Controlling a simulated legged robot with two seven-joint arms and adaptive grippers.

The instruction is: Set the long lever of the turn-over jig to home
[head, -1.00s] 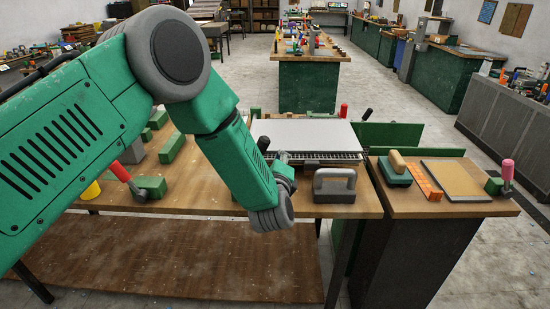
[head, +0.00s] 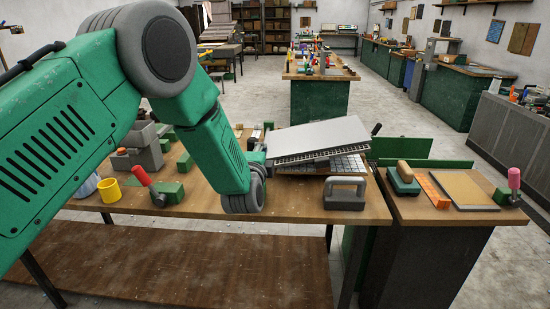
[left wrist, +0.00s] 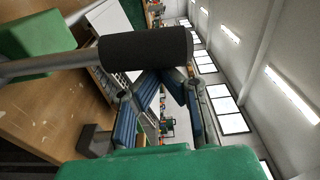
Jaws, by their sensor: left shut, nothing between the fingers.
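The turn-over jig stands on the wooden bench, its pale plate (head: 318,135) tilted with the right end higher. Small tiles (head: 345,164) show beneath the plate. In the left wrist view a long lever with a thick black grip (left wrist: 145,46) and a grey rod (left wrist: 45,66) crosses in front of my left gripper (left wrist: 163,75). In the head view my left gripper (head: 258,162) is at the jig's left end, shut and empty, and my arm hides the lever there. Whether the fingers touch the lever I cannot tell. My right gripper is not in view.
A grey block with a handle (head: 345,194) stands at the front edge of the bench. A red-handled clamp (head: 143,178) and a yellow cup (head: 109,190) are to the left. A green-based float (head: 404,181), an orange strip (head: 432,190) and a pink-knobbed piece (head: 513,184) are at right.

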